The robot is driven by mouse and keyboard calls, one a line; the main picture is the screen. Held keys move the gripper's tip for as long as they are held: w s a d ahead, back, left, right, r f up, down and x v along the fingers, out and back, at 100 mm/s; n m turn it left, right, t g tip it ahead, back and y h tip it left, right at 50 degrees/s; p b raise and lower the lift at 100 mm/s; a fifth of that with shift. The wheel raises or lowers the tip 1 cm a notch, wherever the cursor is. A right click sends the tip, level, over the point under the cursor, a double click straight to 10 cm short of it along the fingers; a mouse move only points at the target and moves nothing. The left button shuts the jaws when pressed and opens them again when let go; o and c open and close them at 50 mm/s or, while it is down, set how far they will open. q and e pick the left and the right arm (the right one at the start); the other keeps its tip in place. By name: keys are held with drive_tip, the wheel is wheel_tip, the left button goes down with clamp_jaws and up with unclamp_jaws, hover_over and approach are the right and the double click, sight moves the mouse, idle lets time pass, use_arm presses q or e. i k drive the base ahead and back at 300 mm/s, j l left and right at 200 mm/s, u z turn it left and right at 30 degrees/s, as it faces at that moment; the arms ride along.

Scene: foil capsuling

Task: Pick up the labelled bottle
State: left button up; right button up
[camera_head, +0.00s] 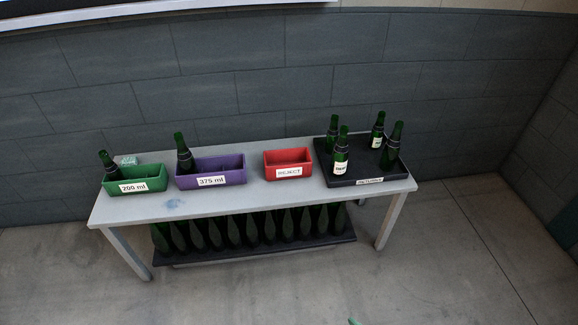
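Several green bottles stand upright on a black tray (349,182) at the right end of the table. The front-left bottle (341,155) shows a white label with dark print. The back-right bottle (377,131) also shows a pale label, partly visible. The right bottle (393,148) and the back-left bottle (332,134) show no clear white label from here. The tray has a white tag on its front, too small to read. Neither of my grippers is in view.
The grey table (250,202) also bears a green bin (110,187) marked 200 ml, a purple bin (240,177) marked 375 ml and a red bin (305,169). Bottles lean in the green and purple bins. Several dark bottles (232,232) stand on the lower shelf.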

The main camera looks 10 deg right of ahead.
sight(341, 152)
drive_tip(key=l+u, duration=0.15)
drive_tip(key=u, duration=0.2)
drive_tip(key=i+l+u, duration=0.1)
drive_tip(key=u, duration=0.25)
drive_tip(key=l+u, duration=0.75)
drive_tip(key=l, duration=0.4)
drive_tip(key=k+l+u, duration=0.2)
drive_tip(key=l, duration=0.7)
drive_tip(key=i, duration=0.1)
